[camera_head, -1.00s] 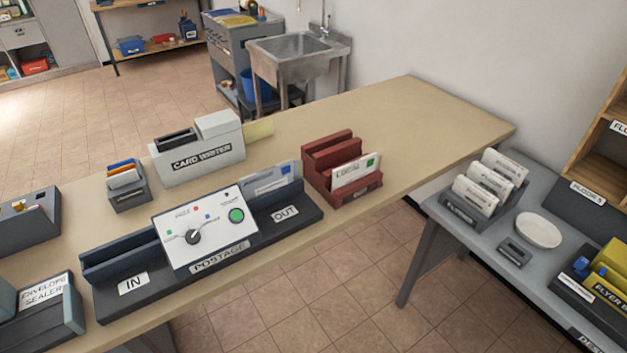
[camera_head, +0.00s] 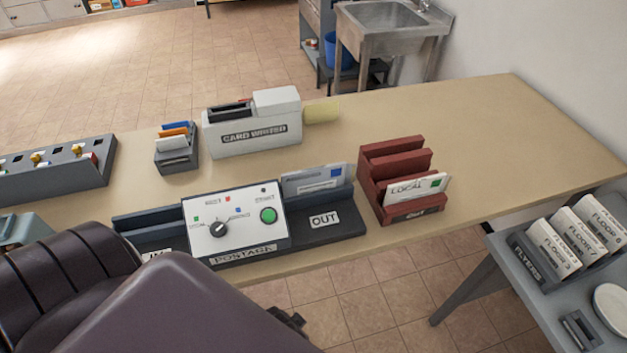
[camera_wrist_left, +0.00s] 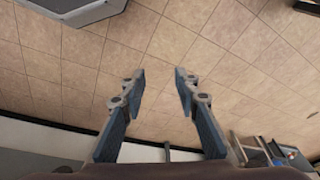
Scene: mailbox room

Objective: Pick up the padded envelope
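A pale grey envelope with a blue stamp (camera_head: 315,179) stands in the OUT slot of the postage machine (camera_head: 235,225). I cannot tell from its look whether it is the padded envelope. A yellowish piece (camera_head: 321,111) sticks out of the card writer's right end. My left gripper (camera_wrist_left: 160,84) is open and empty in the left wrist view, with bare floor tiles between its fingers. In the head view, my left arm crosses the lower left and hides part of the IN side; its fingers are not clearly seen. My right gripper is not in view.
The card writer (camera_head: 253,129) and a small card holder (camera_head: 176,150) stand behind the postage machine. A red sorter (camera_head: 395,160) with an envelope stands to its right. The table's (camera_head: 490,130) right end is clear. A flyer table (camera_head: 510,300) is at lower right.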

